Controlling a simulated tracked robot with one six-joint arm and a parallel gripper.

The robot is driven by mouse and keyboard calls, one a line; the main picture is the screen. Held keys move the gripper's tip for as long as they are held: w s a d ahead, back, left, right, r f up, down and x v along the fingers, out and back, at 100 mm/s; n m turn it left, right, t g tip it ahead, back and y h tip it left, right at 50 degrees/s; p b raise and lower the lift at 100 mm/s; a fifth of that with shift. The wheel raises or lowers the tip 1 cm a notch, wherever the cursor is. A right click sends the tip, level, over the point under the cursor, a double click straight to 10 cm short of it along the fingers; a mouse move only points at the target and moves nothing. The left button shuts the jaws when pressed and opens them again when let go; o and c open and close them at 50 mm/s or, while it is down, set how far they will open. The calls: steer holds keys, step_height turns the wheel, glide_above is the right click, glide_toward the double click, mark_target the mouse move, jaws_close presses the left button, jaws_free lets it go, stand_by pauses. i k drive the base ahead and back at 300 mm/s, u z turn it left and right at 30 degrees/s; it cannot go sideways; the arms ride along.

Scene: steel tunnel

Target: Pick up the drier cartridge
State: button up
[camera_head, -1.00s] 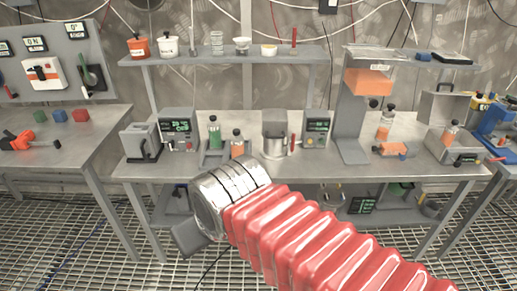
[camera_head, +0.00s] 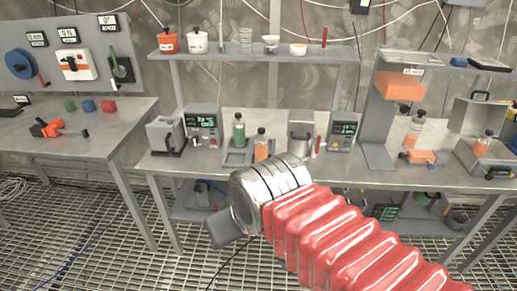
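Several clear bottles with orange contents and dark caps could be the drier cartridge; I cannot tell which. One orange bottle (camera_head: 261,148) stands in a grey tray (camera_head: 236,158) beside a green bottle (camera_head: 239,131) on the middle bench. Another orange-filled bottle (camera_head: 415,130) stands under the grey stand at right, and a third bottle (camera_head: 484,143) is in an open grey case (camera_head: 494,158). My gripper (camera_head: 226,229) shows only as a grey part beyond my silver wrist, low in front of the bench. Its fingers cannot be made out, and it is apart from the bottles.
A shelf (camera_head: 260,54) with small vessels is above. The left bench (camera_head: 110,128) has coloured cubes. Grated floor lies open between benches.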

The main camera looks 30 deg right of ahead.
mark_target(261, 140)
steer(key=u, duration=0.05)
steer(key=i, duration=0.95)
steer(key=z, duration=0.1)
